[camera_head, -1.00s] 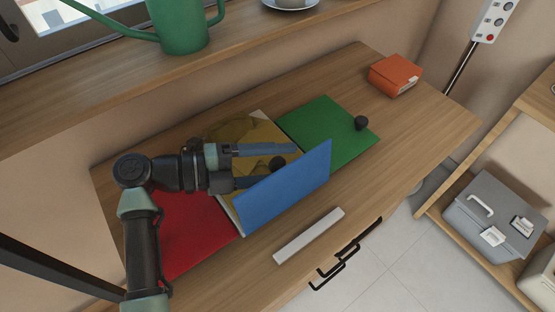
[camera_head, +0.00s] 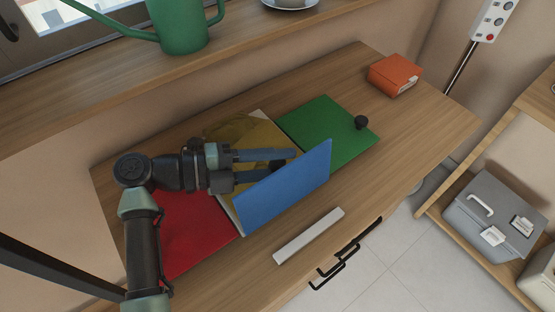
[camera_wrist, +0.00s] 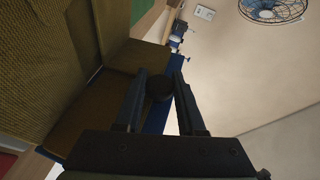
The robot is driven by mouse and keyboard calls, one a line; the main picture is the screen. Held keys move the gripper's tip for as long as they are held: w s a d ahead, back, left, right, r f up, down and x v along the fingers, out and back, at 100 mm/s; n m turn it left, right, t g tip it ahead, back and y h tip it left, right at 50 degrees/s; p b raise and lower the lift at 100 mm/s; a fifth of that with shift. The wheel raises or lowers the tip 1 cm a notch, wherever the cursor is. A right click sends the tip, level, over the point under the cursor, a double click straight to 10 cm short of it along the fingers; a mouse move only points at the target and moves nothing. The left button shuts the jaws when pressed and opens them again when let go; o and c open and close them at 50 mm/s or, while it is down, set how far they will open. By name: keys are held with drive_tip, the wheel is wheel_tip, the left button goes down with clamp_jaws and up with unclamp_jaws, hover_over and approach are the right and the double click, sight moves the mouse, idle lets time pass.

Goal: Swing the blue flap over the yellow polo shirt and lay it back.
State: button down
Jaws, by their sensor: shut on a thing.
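The blue flap (camera_head: 285,190) stands up steeply along the near side of the folding board's middle section. Its black knob (camera_head: 279,164) faces my gripper (camera_head: 286,161), whose fingers are shut on it. In the wrist view the knob (camera_wrist: 159,87) sits between the two fingertips, with a blue strip of the flap behind. The yellow polo shirt (camera_head: 232,130) lies folded on the middle section, partly hidden by my gripper and the flap. In the wrist view its mustard cloth (camera_wrist: 60,60) fills the left side.
A green flap (camera_head: 325,128) with a black knob (camera_head: 361,122) lies flat to the right, and a red flap (camera_head: 190,225) lies flat to the left. A pale bar (camera_head: 309,235) lies near the front edge. An orange box (camera_head: 395,75) stands at the back right.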

idle(0.9)
drive_tip(key=shift+w+a+f+n, duration=0.2)
drive_tip(key=shift+w+n, duration=0.05)
drive_tip(key=shift+n, duration=0.05)
drive_tip(key=shift+w+a+f+b, duration=0.2)
drive_tip(key=shift+w+a+b, duration=0.1)
drive_tip(key=c, duration=0.5)
unclamp_jaws()
drive_tip(key=v, duration=1.3)
drive_tip(key=shift+f+b, duration=0.2)
drive_tip(key=shift+b, duration=0.25)
